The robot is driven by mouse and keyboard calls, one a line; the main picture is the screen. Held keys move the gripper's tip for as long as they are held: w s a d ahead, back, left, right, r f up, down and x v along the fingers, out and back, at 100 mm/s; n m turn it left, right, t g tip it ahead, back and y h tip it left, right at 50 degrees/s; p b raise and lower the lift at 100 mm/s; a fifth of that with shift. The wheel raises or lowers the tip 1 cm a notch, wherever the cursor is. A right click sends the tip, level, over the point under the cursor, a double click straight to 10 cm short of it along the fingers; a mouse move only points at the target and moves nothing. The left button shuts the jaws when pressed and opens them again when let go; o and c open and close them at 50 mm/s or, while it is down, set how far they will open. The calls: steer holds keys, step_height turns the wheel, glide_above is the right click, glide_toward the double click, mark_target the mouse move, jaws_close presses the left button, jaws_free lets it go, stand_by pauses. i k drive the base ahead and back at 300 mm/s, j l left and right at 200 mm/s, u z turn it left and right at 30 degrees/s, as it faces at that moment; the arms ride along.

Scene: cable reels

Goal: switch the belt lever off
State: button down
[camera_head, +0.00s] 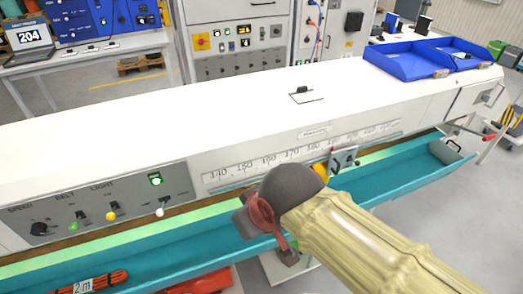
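The belt lever (74,226) has a green knob and sits under the BELT label on the grey control panel (130,190) at the left of the white machine. Its knob hangs down and outward from the panel. My gripper (264,222) is at the lower middle, well to the right of the lever and apart from it. I see the dark wrist and a reddish finger part; the fingertips are partly hidden, so its opening is unclear.
On the same panel are a black speed knob (39,229), a yellow-knobbed light lever (110,216), a lit green switch (155,180) and a white-knobbed lever (160,212). A teal trough (200,243) runs below. Blue trays (405,66) stand on the machine top.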

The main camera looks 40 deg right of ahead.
mark_target(74, 227)
steer(key=k+l+z, duration=0.1)
steer(key=z, duration=0.85)
steer(key=l+u, duration=0.5)
steer(key=l, duration=0.55)
